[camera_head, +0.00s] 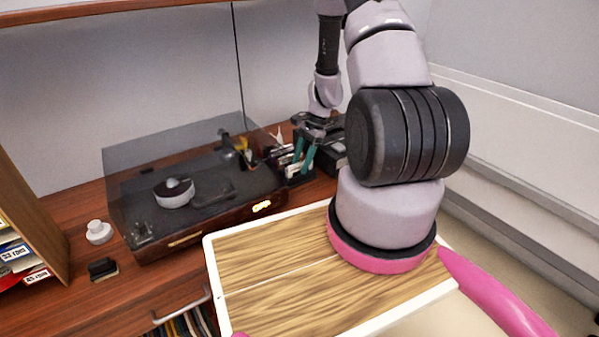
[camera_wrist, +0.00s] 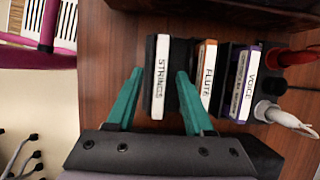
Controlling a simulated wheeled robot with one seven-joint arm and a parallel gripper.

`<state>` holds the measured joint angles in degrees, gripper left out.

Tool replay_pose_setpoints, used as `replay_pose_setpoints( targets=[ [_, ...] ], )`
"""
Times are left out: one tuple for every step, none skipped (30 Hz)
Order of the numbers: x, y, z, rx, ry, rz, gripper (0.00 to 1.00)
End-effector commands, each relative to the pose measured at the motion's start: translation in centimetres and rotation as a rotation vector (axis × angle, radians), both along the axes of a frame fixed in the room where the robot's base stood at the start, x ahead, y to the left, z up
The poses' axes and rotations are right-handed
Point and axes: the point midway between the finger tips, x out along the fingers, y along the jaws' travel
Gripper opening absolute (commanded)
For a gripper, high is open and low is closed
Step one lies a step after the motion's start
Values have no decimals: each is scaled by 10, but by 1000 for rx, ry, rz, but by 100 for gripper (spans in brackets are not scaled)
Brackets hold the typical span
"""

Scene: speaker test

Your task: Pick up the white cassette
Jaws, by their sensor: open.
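A cassette with a white spine marked STRINGS (camera_wrist: 160,78) stands upright in a dark rack in the wrist view. My gripper (camera_wrist: 159,74) is open, one teal finger on each side of this cassette. The left finger is apart from it; the right finger is between it and the orange-topped FLUTE cassette (camera_wrist: 206,75). I cannot tell whether the right finger touches either one. A purple-edged VOICE cassette (camera_wrist: 245,85) stands further right. In the head view my gripper (camera_head: 301,164) reaches down at the rack beside the record player; the white cassette is hard to make out there.
A record player (camera_head: 190,190) with a clear cover stands left of my gripper on the wooden desk (camera_head: 75,300). Red and white plugs (camera_wrist: 285,118) lie close right of the cassettes. A white knob-like object (camera_head: 98,232) and a small black object (camera_head: 102,269) sit at the left.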

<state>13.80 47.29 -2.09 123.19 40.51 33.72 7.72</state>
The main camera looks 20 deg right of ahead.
Motion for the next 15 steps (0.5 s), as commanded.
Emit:
replay_pose_setpoints(
  targets=[
    [0, 0, -1, 0, 0, 0, 52],
    [0, 0, -1, 0, 0, 0, 52],
    [0, 0, -1, 0, 0, 0, 52],
    [0, 0, -2, 0, 0, 0, 52],
    [0, 0, -2, 0, 0, 0, 52],
    [0, 0, -2, 0, 0, 0, 52],
    [0, 0, -2, 0, 0, 0, 52],
    [0, 0, -2, 0, 0, 0, 52],
    [0, 0, -2, 0, 0, 0, 52],
    [0, 0, -2, 0, 0, 0, 52],
    [0, 0, -2, 0, 0, 0, 52],
    [0, 0, -2, 0, 0, 0, 41],
    [0, 0, -2, 0, 0, 0, 30],
    [0, 0, -2, 0, 0, 0, 18],
    [0, 0, -2, 0, 0, 0, 3]
  ],
)
